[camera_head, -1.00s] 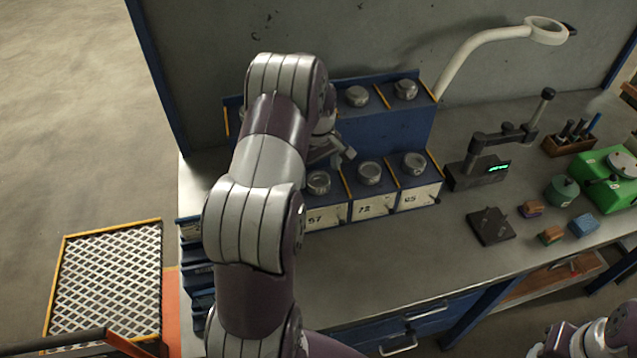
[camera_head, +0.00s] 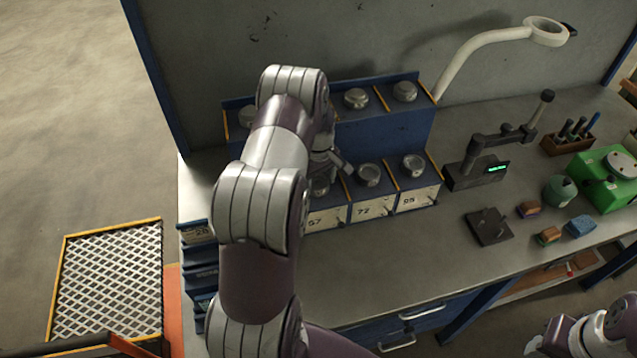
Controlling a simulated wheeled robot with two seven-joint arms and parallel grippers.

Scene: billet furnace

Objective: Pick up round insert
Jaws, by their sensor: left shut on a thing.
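Round metal inserts sit in the blue two-tier rack (camera_head: 385,135). My left gripper (camera_head: 325,176) reaches in from the left and is down at the front-row compartment labelled 57. It is shut on the round insert (camera_head: 320,187) there, which is partly hidden by the gripper and my arm. Beside it, an insert (camera_head: 368,175) sits in compartment 72 and another (camera_head: 413,166) in the compartment to its right. More inserts sit in the upper row, one (camera_head: 356,98) in the middle and one (camera_head: 404,91) at the right.
A gauge with a green display (camera_head: 490,168) stands right of the rack. A dark plate (camera_head: 488,226), small blocks (camera_head: 549,236) and a green machine (camera_head: 606,178) lie farther right. A white lamp arm (camera_head: 480,50) rises behind. The bench front is clear.

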